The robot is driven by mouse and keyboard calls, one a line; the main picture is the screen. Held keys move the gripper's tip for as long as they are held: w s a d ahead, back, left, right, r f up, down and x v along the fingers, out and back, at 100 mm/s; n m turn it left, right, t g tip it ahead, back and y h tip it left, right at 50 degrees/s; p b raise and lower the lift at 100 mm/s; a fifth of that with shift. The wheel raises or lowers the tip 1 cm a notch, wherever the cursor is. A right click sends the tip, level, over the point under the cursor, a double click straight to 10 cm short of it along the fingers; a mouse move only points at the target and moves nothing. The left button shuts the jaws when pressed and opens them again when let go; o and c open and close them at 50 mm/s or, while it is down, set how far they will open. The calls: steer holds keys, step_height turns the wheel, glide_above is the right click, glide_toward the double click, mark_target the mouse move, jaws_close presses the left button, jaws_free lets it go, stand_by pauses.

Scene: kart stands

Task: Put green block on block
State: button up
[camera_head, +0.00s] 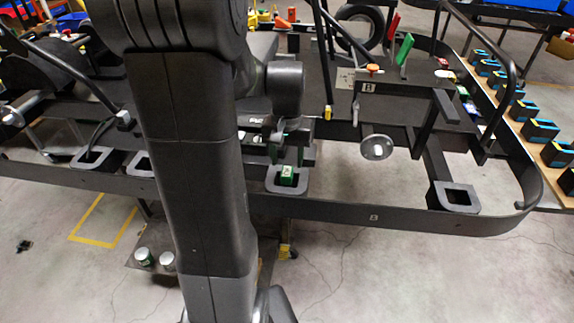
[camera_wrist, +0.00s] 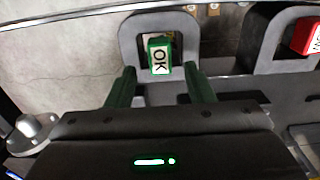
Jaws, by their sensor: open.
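A green block (camera_wrist: 160,57) with a white "OK" label sits at the opening of a dark square bracket (camera_wrist: 128,38) in the wrist view. In the head view the green block (camera_head: 287,174) shows small at the bracket (camera_head: 287,187) on the kart's near side. My gripper (camera_wrist: 160,75) is open and empty, its two dark green fingers spread to either side, with the block between and just beyond their tips. My gripper (camera_head: 289,152) is close above the block in the head view, partly hidden by my arm. A red block (camera_wrist: 308,37) sits at a neighbouring bracket, cut by the wrist view's edge.
A dark kart rail (camera_head: 374,217) runs along the near side. An empty square bracket (camera_head: 457,198) is at the right, and two more (camera_head: 140,163) (camera_head: 92,158) are at the left. A round metal disc (camera_head: 377,148) stands to the right. My arm hides the middle of the head view.

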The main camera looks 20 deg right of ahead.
mark_target(287, 171)
step_height(287, 171, up, 8)
steer(key=shift+r, duration=0.15)
stand_by(0.4)
step_height(287, 171, down, 12)
steer(key=shift+r, duration=1.8)
steer(key=shift+f, duration=0.1)
